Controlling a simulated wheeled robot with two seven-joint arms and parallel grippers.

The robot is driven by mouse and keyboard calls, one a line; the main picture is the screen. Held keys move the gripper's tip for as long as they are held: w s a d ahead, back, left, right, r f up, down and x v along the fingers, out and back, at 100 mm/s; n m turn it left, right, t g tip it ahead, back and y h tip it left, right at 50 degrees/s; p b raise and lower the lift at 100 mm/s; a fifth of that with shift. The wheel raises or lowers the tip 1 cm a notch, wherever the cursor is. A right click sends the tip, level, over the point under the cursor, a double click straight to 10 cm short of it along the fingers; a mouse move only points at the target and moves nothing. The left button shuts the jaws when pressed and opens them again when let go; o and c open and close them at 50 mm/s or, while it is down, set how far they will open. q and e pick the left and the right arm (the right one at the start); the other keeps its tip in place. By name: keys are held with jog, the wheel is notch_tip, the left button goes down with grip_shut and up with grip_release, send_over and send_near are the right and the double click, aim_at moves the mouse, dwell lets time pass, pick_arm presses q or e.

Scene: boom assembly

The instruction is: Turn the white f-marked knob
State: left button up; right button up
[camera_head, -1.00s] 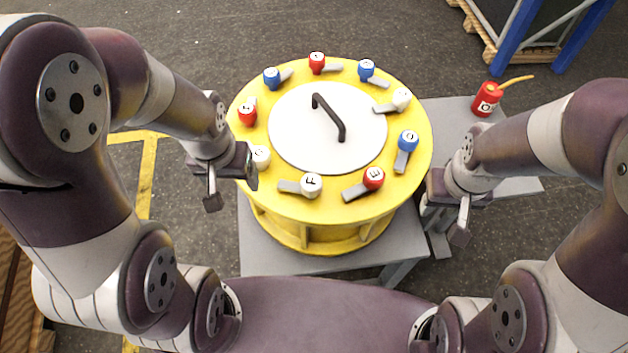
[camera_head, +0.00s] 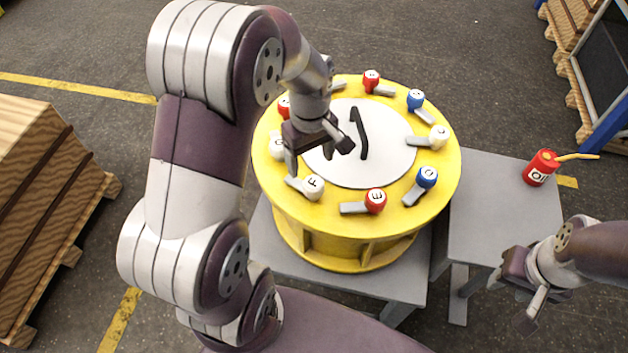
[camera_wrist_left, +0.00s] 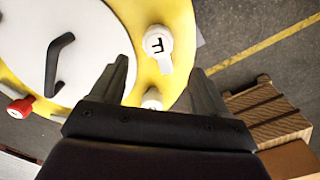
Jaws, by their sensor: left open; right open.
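The white F-marked knob (camera_head: 314,186) sits on the near-left rim of the round yellow drum (camera_head: 370,225), with its grey lever pointing left and up. My left gripper (camera_head: 322,160) is open above the drum, just behind the knob. In the left wrist view the white F knob (camera_wrist_left: 158,42) shows beyond the fingertips, with its pale lever toward the gap between the fingers. The open left gripper (camera_wrist_left: 160,70) is not closed on it; another white knob (camera_wrist_left: 152,99) shows between the fingers, nearer the palm. My right gripper (camera_head: 512,303) is open and empty at the right, away from the drum.
Other red, blue and white lever knobs ring the drum, including a red E knob (camera_head: 375,201) right of the F knob. A black handle (camera_head: 361,135) stands on the white centre disc (camera_head: 385,165). A red oil can (camera_head: 541,167) stands on the grey table (camera_head: 490,200).

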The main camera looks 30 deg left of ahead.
aim_at(314, 183)
pick_arm(q)
jog(key=f, duration=0.9)
jog(key=shift+d+p, duration=0.25)
jog(key=shift+p, duration=0.1)
jog(key=shift+d+r, duration=0.1)
jog(key=shift+d, duration=0.05)
jog(key=shift+c, duration=0.8)
jog(key=c, duration=0.9)
